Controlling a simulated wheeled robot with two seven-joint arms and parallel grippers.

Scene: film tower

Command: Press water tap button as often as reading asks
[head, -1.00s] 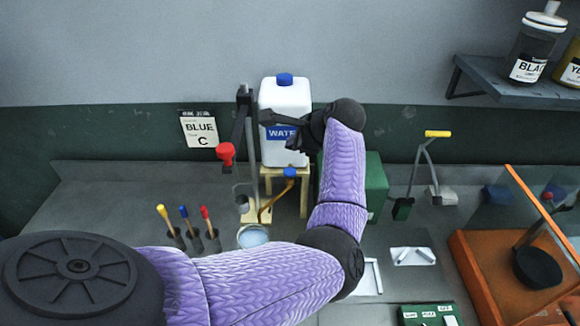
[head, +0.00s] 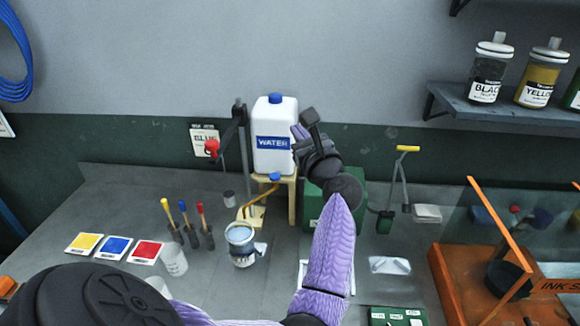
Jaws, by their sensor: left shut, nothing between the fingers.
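The white WATER container (head: 275,125) with a blue cap stands on a wooden stand (head: 291,205). Below it is the tap with a blue button (head: 276,177) and a bent orange pipe (head: 262,195). A small bucket (head: 241,248) with pale bluish contents stands on the bench below and left of the tap. My left gripper (head: 300,138) is shut and empty, in front of the container's right side in the picture, above and right of the blue button, apart from it. My right gripper is not in view. No legible number reading shows.
A lever stand with a red knob (head: 212,147) rises left of the container, partly covering a wall card (head: 204,136). Several colour-tipped tools (head: 186,226) stand left of the bucket. A green box (head: 317,204) is behind my arm. An orange-framed case (head: 463,280) is at right.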

